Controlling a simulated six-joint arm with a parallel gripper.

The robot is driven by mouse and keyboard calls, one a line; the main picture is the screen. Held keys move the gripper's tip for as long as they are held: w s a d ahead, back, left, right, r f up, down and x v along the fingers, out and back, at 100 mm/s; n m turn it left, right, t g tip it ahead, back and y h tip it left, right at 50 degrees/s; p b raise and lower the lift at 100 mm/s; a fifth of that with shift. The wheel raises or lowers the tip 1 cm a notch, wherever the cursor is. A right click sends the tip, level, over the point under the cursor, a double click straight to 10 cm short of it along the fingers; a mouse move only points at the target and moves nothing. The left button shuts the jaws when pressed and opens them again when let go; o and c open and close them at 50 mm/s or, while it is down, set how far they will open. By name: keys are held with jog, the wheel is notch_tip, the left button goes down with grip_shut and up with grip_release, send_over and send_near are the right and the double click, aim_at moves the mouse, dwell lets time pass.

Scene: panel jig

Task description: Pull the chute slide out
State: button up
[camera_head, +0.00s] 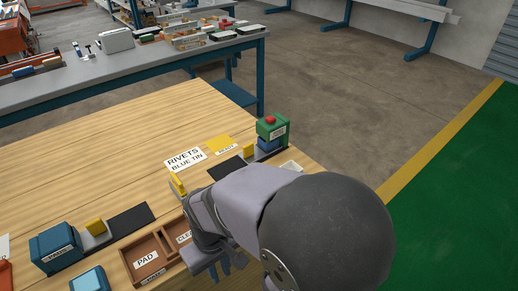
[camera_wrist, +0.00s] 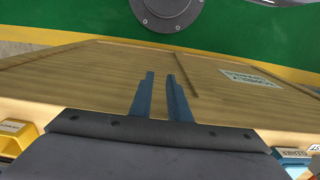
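A green unit with a red button on top (camera_head: 271,126) stands at the table's right corner. A blue part, a grey strip with a yellow tab (camera_head: 249,151) and a dark pad (camera_head: 226,167) are beside it. A similar blue box (camera_head: 55,247) at the lower left has a grey strip, a yellow tab (camera_head: 95,226) and a black pad (camera_head: 131,219). I cannot tell which part is the chute slide. My gripper (camera_head: 232,265) is near the front edge, away from both units. In the wrist view its two blue fingers (camera_wrist: 160,76) are apart with nothing between them.
A brown tray (camera_head: 126,261) with labelled compartments lies beside my gripper, partly hidden by my arm. A "RIVETS BLUE TIN" card (camera_head: 186,159) and a yellow square (camera_head: 217,144) lie farther back. The left rear tabletop is clear. A cluttered bench (camera_head: 160,65) stands behind.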

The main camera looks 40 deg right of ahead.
jog(key=o, duration=0.5)
jog(key=shift+w+d+r, duration=0.1)
jog(key=shift+d+r, duration=0.05)
jog(key=shift+r, duration=0.2)
jog(key=shift+o, duration=1.1)
jog(key=w+d+r+p, duration=0.3)
jog(key=r+p, duration=0.2)
jog(key=r, duration=0.2)
jog(key=shift+w+d, duration=0.2)
jog(key=shift+d, duration=0.1)
jog(key=t+p, duration=0.5)
jog(key=p, duration=0.4)
send_near(248, 145)
jog(key=x, duration=0.3)
jog(key=shift+g, duration=0.3)
jog(key=shift+p+x, duration=1.2)
jog(key=shift+x, duration=2.4)
jog(key=shift+w+d, duration=0.1)
jog(key=shift+w, duration=0.1)
